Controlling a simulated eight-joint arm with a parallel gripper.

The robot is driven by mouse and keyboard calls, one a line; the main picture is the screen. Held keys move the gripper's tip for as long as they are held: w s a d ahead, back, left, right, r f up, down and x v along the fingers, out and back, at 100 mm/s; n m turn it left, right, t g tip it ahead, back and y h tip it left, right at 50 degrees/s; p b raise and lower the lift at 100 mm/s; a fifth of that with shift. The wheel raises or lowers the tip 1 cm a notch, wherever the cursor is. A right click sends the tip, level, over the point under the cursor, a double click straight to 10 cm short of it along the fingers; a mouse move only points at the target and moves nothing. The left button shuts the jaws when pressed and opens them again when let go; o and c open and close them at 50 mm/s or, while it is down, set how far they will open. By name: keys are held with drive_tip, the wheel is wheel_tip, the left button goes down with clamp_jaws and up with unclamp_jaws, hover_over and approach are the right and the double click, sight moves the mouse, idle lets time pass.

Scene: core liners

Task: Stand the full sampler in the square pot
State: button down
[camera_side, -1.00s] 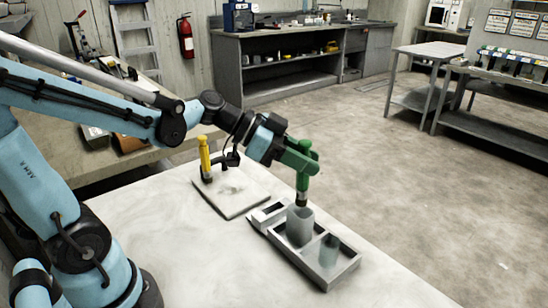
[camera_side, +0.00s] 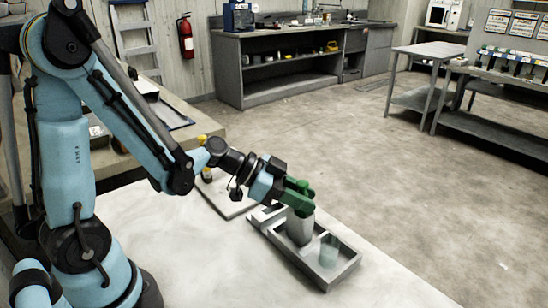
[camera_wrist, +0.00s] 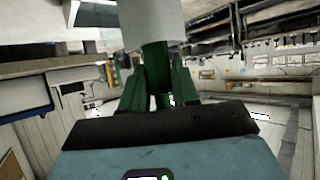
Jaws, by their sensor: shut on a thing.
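My gripper (camera_side: 298,200), with green fingers, is shut on a green sampler (camera_side: 303,185) directly above the tall grey pot. The sampler's lower end is hidden inside the pot (camera_side: 299,230); whether it rests on the bottom I cannot tell. In the wrist view the sampler (camera_wrist: 155,55) lies between my fingers (camera_wrist: 156,75) and runs into the pale pot (camera_wrist: 150,20). The pot stands in a grey tray (camera_side: 340,275). I cannot tell for sure that it is square. A translucent greenish pot (camera_side: 329,250) stands in the front compartment.
A yellow sampler (camera_side: 203,140), partly hidden by my arm, stands on a pale board (camera_side: 230,208) left of the tray. The table's right edge runs close to the tray.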

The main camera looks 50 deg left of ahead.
drive_tip(key=shift+f, duration=0.25)
drive_tip(key=shift+f, duration=0.15)
drive_tip(key=c, duration=0.8)
unclamp_jaws()
drive_tip(key=shift+c, duration=0.2)
